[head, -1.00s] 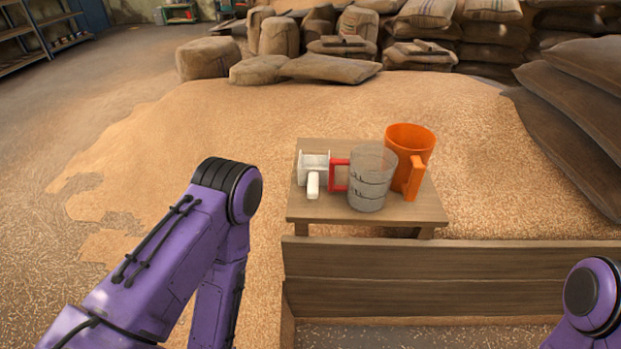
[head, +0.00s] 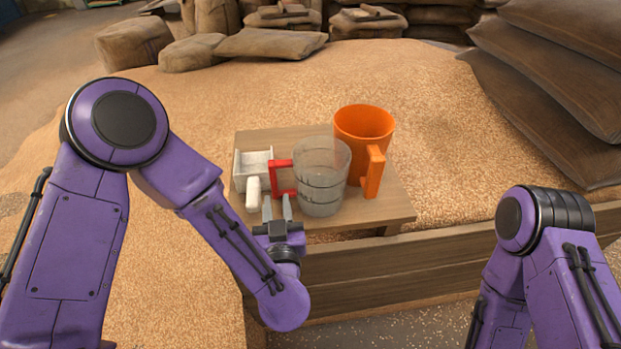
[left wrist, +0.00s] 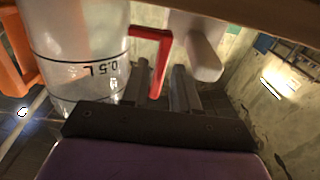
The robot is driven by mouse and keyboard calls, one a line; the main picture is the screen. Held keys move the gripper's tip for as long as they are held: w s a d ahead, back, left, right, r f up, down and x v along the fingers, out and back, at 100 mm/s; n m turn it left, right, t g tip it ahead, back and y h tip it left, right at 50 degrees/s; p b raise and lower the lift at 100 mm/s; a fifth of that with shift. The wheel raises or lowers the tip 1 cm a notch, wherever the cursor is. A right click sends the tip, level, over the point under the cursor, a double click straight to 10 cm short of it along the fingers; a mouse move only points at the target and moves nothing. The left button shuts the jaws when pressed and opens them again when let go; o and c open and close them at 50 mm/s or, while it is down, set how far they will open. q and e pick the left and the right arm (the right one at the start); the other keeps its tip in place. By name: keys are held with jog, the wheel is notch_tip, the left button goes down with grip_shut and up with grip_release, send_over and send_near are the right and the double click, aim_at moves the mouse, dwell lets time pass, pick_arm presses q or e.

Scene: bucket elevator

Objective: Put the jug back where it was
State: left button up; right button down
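A clear measuring jug (head: 322,185) with a red handle (head: 276,181) stands upright on a small wooden table (head: 390,208). An orange jug (head: 358,145) with an orange handle stands behind it to the right. My left gripper (head: 277,204) is at the table's front edge, open, with its fingers pointing toward the red handle. In the left wrist view the red handle (left wrist: 160,58) shows between the two fingers (left wrist: 160,88), and a "0.5 L" mark shows on the clear jug (left wrist: 85,65). Contact with the handle cannot be told. My right gripper is out of view.
A white scoop (head: 253,172) with a white handle sits left of the clear jug, close to my left gripper. A wooden plank wall (head: 400,262) runs in front of the table. Grain surrounds the table; sacks (head: 540,85) are stacked behind.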

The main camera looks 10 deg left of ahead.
aim_at(275, 190)
pick_arm(q)
jog(key=x, duration=0.6)
jog(key=shift+a+p, duration=0.2)
jog(key=shift+p, duration=0.1)
grip_shut()
jog(key=shift+r, duration=0.1)
